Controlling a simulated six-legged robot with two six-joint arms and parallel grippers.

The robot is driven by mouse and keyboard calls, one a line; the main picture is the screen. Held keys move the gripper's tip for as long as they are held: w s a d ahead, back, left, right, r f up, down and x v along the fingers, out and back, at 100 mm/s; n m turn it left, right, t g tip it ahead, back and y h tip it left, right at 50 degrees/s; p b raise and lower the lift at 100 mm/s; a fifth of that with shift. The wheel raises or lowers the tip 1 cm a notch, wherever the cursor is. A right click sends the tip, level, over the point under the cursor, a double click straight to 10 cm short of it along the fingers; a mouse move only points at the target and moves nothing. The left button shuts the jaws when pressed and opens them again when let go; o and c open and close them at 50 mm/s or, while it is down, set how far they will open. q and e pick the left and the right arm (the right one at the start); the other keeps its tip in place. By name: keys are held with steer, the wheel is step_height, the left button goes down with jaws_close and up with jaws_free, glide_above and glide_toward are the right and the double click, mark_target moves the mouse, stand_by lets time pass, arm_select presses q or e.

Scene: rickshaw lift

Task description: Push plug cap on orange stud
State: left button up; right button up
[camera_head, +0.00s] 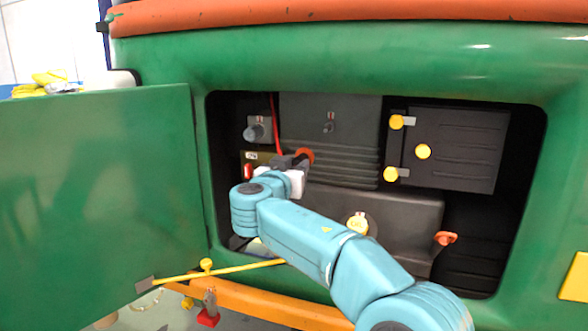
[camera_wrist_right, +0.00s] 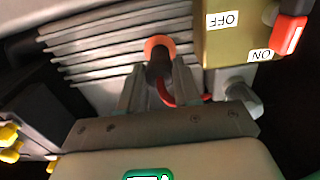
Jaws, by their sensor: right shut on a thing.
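The orange stud (camera_head: 305,154) shows as an orange ring on the grey ribbed block inside the compartment. It also shows in the right wrist view (camera_wrist_right: 158,42), just beyond my fingertips. My right gripper (camera_head: 293,162) is shut on the dark plug cap (camera_wrist_right: 157,68), which sits between its two fingers in the right wrist view. A red cable (camera_head: 275,120) runs down towards the cap. The cap's end is at the orange ring and seems to meet it; whether it is fully seated cannot be told. My left gripper is out of view.
A red switch (camera_wrist_right: 289,36) on an ON/OFF plate (camera_wrist_right: 235,40) stands close beside the gripper. A black box with yellow knobs (camera_head: 455,150) is at the right. The open green door (camera_head: 100,190) and a yellow rod (camera_head: 230,270) bound the left and bottom.

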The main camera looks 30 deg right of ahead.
steer(key=shift+w+d, duration=0.2)
stand_by(0.6)
steer(key=o, duration=1)
steer(key=shift+c, duration=0.4)
steer(key=b+v, duration=0.6)
steer(key=v, duration=0.2)
steer(key=shift+a, duration=0.1)
